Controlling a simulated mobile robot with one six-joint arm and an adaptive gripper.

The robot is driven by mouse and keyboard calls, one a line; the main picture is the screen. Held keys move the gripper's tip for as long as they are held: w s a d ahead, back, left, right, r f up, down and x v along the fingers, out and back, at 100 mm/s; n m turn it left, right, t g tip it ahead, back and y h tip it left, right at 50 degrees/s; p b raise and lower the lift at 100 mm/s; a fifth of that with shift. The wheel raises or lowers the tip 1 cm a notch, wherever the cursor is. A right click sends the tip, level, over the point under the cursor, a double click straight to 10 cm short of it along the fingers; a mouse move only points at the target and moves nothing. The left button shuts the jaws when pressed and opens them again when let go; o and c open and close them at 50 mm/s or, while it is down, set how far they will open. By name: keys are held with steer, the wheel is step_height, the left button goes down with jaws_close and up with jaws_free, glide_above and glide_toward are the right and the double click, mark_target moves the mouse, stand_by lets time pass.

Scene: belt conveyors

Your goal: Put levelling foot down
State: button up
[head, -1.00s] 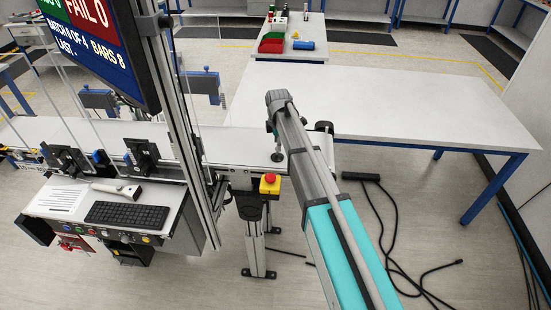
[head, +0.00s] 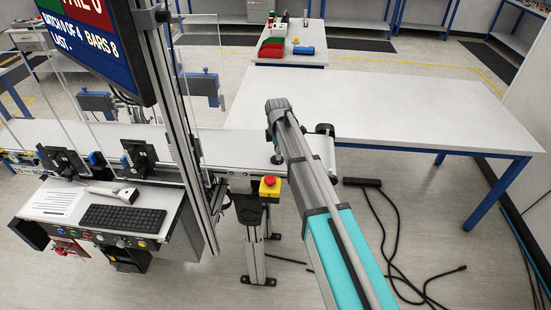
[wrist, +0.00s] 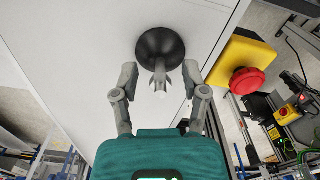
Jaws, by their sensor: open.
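The levelling foot has a round black pad (wrist: 160,48) and a short grey stem. In the wrist view it is on the white belt surface, with its stem pointing toward my gripper (wrist: 160,82). My gripper is open, with one finger on each side of the stem and a visible gap to both. In the head view the levelling foot (head: 277,159) shows small beside my arm, on the end of the conveyor belt (head: 230,150). My arm hides most of the gripper in that view.
A yellow box with a red emergency button (wrist: 247,82) is close right of my gripper in the wrist view; it also shows in the head view (head: 270,186). A bare white table (head: 400,110) stands beyond the belt. A screen post (head: 190,120) rises at left.

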jaws_close()
steer(key=shift+r, duration=0.15)
stand_by(0.4)
step_height(320, 180, up, 3)
steer(key=p, duration=0.3)
steer(key=s+d+r+p, duration=0.4)
steer(key=s+r+p, duration=0.5)
steer(key=s, duration=0.4)
steer(key=shift+s+d+r+p, duration=0.15)
steer(key=shift+s+r+p, duration=0.05)
steer(key=shift+r+p, duration=0.25)
steer(key=shift+f, duration=0.1)
